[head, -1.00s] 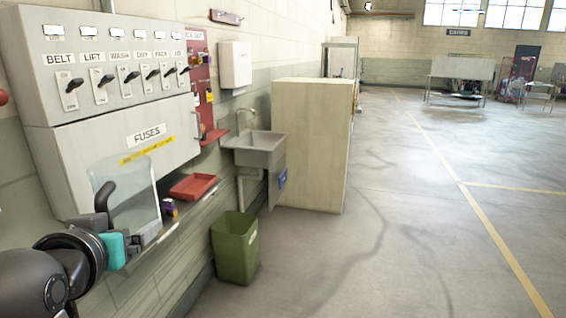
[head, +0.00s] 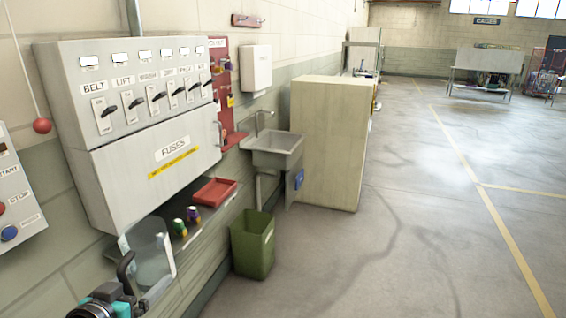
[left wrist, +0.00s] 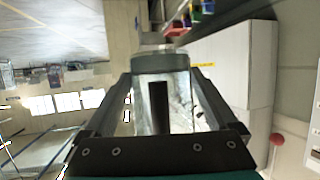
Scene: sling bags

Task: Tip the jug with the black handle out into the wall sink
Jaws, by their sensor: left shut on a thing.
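The clear jug with the black handle (head: 150,255) is at the lower left of the head view, in front of the shelf under the fuse box. My left gripper (head: 118,292) is at its handle and shut on it. The jug looks roughly upright. In the left wrist view the jug (left wrist: 158,62) sits between the fingers of my left gripper (left wrist: 160,92). Whether it holds liquid is hard to tell. The wall sink (head: 276,150), grey with a tap, is further along the wall, apart from the jug. My right gripper is not in view.
A narrow shelf (head: 190,236) holds a red tray (head: 214,191) and small cans (head: 180,227). A green bin (head: 253,245) stands on the floor below and before the sink. A tall beige cabinet (head: 330,140) stands just beyond the sink. The floor to the right is clear.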

